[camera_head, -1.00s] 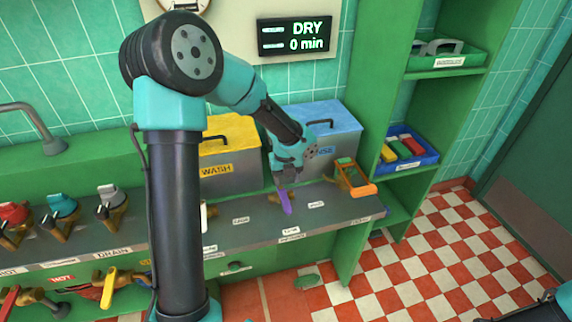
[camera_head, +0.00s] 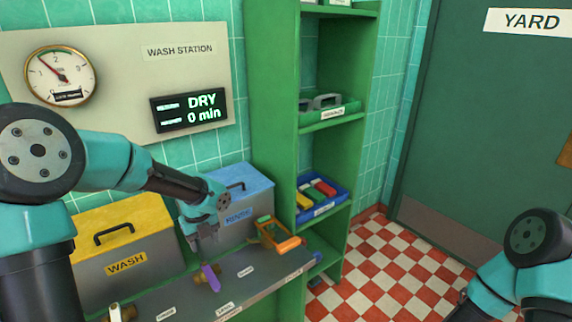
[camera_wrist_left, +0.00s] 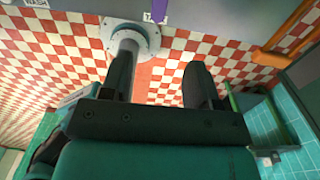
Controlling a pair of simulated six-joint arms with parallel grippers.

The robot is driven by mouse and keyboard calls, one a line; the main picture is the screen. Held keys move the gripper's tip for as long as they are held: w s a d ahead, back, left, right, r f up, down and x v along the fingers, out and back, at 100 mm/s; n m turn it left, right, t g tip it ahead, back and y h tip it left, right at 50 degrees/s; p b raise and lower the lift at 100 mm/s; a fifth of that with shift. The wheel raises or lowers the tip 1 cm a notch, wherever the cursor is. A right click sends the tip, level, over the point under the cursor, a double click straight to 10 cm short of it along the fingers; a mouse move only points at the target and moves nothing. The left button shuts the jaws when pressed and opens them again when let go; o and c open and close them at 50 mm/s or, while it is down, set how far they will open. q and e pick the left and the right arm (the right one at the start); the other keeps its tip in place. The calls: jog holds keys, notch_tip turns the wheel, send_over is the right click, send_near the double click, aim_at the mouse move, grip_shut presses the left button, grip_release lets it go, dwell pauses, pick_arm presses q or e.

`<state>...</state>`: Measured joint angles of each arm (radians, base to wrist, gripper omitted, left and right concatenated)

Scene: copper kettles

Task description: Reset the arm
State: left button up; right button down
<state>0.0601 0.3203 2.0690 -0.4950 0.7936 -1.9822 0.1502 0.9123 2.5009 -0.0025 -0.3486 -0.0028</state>
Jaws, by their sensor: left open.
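My left gripper (camera_head: 208,245) hangs over the counter (camera_head: 262,277), in front of the blue-lidded RINSE box (camera_head: 238,205) and just above a purple valve handle (camera_head: 211,278). In the left wrist view, the left gripper's two dark fingers (camera_wrist_left: 160,82) stand apart with nothing between them. The purple handle (camera_wrist_left: 160,12) shows at the top of that view, beyond the fingertips. My right arm enters at the lower right of the head view; its gripper is out of frame.
The yellow-lidded WASH box (camera_head: 130,250) stands left of RINSE. An orange-handled frame (camera_head: 277,237) sits at the counter's right end. A green shelf (camera_head: 335,160) holds a blue tray (camera_head: 322,208). Checkered floor (camera_head: 390,270) lies open before the YARD door (camera_head: 480,130).

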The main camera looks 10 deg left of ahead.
pick_arm(q)
jog(key=s+d+f+n+h, duration=0.1)
jog(key=s+d+f+n, duration=0.3)
jog(key=f+n, duration=0.5)
jog(key=s+d+f+n+h, duration=0.1)
jog(key=s+d+f+n, duration=0.4)
jog(key=f+n, duration=0.4)
jog(key=s+d+f+n+h, duration=0.1)
jog(key=s+d+f+n, duration=0.4)
jog(key=f+n, duration=0.5)
jog(key=shift+s+d+f+t+h, duration=0.2)
jog(key=shift+s+f+t+h, duration=0.2)
jog(key=shift+s+f, duration=0.6)
jog(key=shift+w+f, duration=0.25)
